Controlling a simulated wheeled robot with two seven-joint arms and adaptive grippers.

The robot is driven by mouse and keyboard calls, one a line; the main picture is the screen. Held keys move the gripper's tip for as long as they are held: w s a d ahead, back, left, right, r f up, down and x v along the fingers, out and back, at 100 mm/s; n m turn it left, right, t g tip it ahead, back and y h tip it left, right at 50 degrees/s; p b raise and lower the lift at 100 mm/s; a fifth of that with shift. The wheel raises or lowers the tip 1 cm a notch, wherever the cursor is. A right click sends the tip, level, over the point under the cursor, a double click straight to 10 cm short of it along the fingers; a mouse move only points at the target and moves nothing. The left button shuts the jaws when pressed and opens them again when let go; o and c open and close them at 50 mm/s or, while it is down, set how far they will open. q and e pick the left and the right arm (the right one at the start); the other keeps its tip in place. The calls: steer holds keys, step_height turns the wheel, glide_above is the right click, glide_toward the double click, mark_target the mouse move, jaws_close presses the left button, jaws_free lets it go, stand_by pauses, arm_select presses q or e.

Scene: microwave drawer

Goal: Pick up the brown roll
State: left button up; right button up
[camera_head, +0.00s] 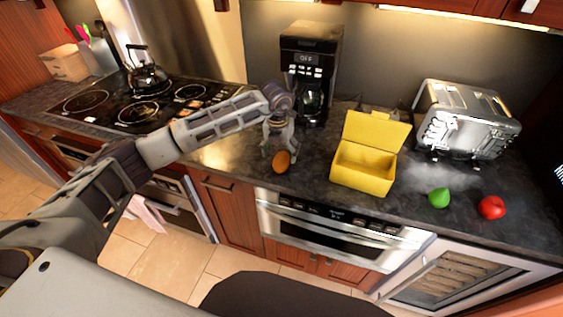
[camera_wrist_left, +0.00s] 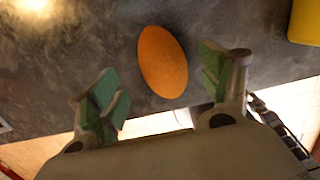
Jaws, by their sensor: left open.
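The brown roll (camera_head: 281,161) is an orange-brown oval on the dark countertop, near its front edge and left of the yellow box. In the left wrist view the roll (camera_wrist_left: 163,62) lies beyond the fingertips, between the lines of the two fingers and closer to the right one. My left gripper (camera_head: 279,150) is just above and behind the roll in the head view. My right gripper is in neither view.
An open yellow box (camera_head: 362,170) stands right of the roll. A coffee maker (camera_head: 309,70) is behind my left gripper, and a toaster (camera_head: 463,120) is at the right. A green pear-like fruit (camera_head: 438,198) and a red apple (camera_head: 492,207) lie near the front edge. A stove (camera_head: 140,103) is at the left.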

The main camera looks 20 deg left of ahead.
mark_target(281, 158)
arm_select(q)
steer(key=shift+w+d+f+p, duration=0.15)
steer(key=shift+f+p, duration=0.3)
steer(key=shift+f, duration=1.6)
steer(key=shift+c, duration=0.2)
steer(key=c, duration=1.1)
